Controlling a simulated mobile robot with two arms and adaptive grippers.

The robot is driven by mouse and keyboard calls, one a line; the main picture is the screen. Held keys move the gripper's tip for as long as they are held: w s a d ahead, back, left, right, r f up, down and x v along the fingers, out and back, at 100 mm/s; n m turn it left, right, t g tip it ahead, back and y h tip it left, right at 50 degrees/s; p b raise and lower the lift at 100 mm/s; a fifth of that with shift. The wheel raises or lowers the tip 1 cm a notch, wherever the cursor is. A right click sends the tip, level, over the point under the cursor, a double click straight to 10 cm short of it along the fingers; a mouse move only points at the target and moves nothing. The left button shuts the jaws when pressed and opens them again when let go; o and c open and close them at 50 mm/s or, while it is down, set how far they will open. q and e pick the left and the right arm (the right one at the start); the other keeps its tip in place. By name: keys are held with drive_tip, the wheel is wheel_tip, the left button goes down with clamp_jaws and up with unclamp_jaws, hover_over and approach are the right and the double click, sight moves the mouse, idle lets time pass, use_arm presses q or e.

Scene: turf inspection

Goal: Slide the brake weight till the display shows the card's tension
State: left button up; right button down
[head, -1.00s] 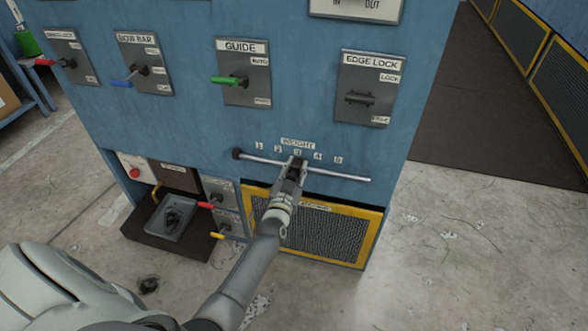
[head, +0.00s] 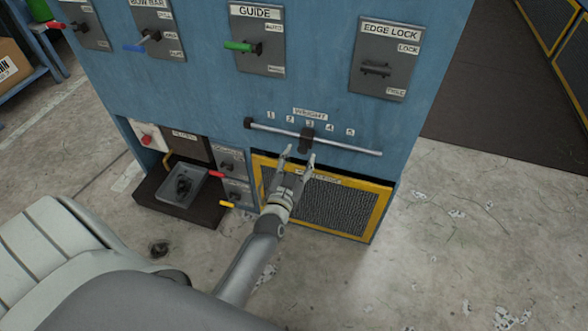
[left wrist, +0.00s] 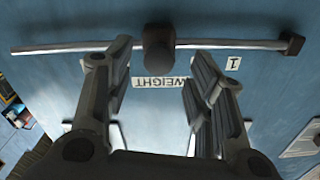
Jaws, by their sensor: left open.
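The brake weight (head: 306,141) is a small dark block on a thin metal rod (head: 350,147) on the blue machine. It sits just below the number 3 of the WEIGHT scale (head: 310,114). My left gripper (head: 299,154) is open and empty, a little below and in front of the weight. In the left wrist view the weight (left wrist: 158,46) lies between and just beyond the two spread fingers (left wrist: 160,65), apart from both. My right gripper is not in view. No display reading or tension card can be made out.
A yellow-framed mesh panel (head: 378,212) is below the rod. GUIDE (head: 258,50) and EDGE LOCK (head: 384,70) switches are above. A dark tray (head: 150,190) with small levers stands out at lower left. Open concrete floor (head: 450,260) is to the right.

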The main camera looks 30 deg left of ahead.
use_arm(q)
drive_tip(key=shift+v, duration=1.95)
drive_tip(key=s+d+f+m+g+h, duration=0.1)
drive_tip(key=s+d+f+g+h, duration=0.2)
drive_tip(key=s+d+f+g, duration=0.35)
drive_tip(key=s+d+f+m+g+h, duration=0.2)
drive_tip(key=s+d+f+g+h, duration=0.1)
drive_tip(key=s+f, duration=0.55)
drive_tip(key=s+a+f+g+p, duration=0.1)
drive_tip(key=s+f+g+p, duration=0.2)
drive_tip(key=s+p, duration=0.6)
drive_tip(key=s+a+f+g+y+p, duration=0.1)
drive_tip(key=s+f+g+p, duration=0.3)
drive_tip(key=s, duration=1.6)
wheel_tip(320, 180, down, 4)
drive_tip(key=a+p, duration=0.1)
drive_tip(key=p, duration=0.3)
drive_tip(key=shift+s+a+y+p, duration=0.15)
drive_tip(key=shift+a+y+p, duration=0.15)
drive_tip(key=shift+p, duration=0.05)
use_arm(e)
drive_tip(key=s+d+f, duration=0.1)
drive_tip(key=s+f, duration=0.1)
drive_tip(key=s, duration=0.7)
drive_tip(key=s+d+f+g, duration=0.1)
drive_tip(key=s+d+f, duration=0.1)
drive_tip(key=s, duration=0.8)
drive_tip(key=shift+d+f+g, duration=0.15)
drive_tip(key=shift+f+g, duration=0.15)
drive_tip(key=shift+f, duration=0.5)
